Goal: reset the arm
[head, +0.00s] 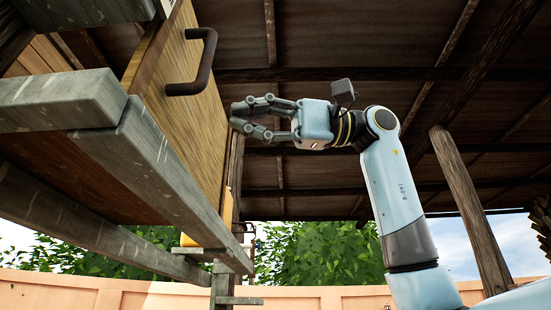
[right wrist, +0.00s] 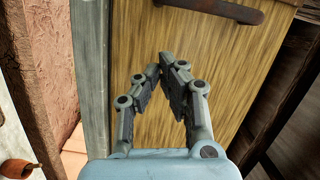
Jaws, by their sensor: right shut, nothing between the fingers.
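My right gripper (head: 236,116) is raised beside a wooden door panel (head: 178,82) in the head view, its fingers pointing left toward the panel's edge. The right wrist view shows the same gripper (right wrist: 164,60) with its fingertips together and nothing between them, in front of the wooden panel (right wrist: 225,50). Whether the tips touch the panel cannot be told. My right arm (head: 392,180) rises from the lower right and bends at the top. My left gripper is not in view.
A dark handle (head: 198,62) sits on the panel, above and left of the gripper; it also shows in the right wrist view (right wrist: 215,9). Grey beams (head: 160,170) frame the structure at left. A wooden post (head: 468,210) stands right of my arm. Open space lies between.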

